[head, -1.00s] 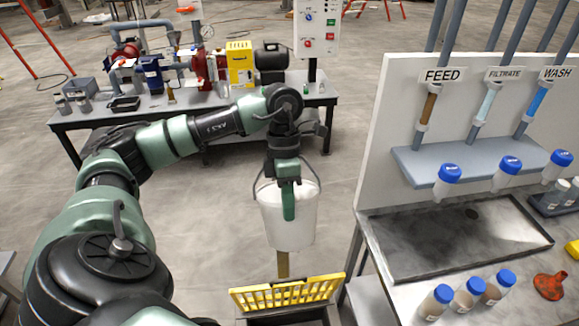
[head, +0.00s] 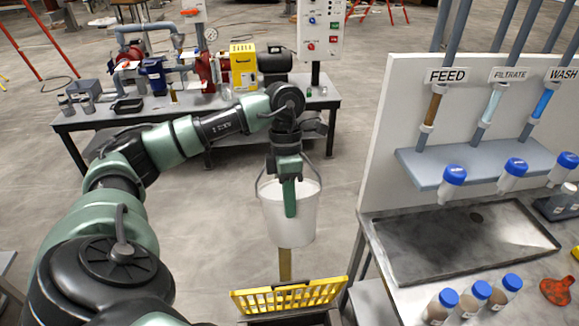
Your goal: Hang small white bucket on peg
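The small white bucket (head: 272,218) hangs upright in the air in the middle of the head view. Its thin dark handle rises from both sides of the rim to my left gripper (head: 289,212). The gripper points down, with its green finger in front of the bucket's opening and near wall. It appears shut on the handle, but the grip point is partly hidden by the gripper itself. I cannot make out a peg in this view. My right gripper is out of view.
A yellow slotted basket-like part (head: 290,297) and a tan upright piece (head: 285,262) are below the bucket. To the right stands a bench with a metal tray (head: 460,240), blue-capped bottles and a white panel (head: 400,130). A pump table (head: 110,118) stands behind.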

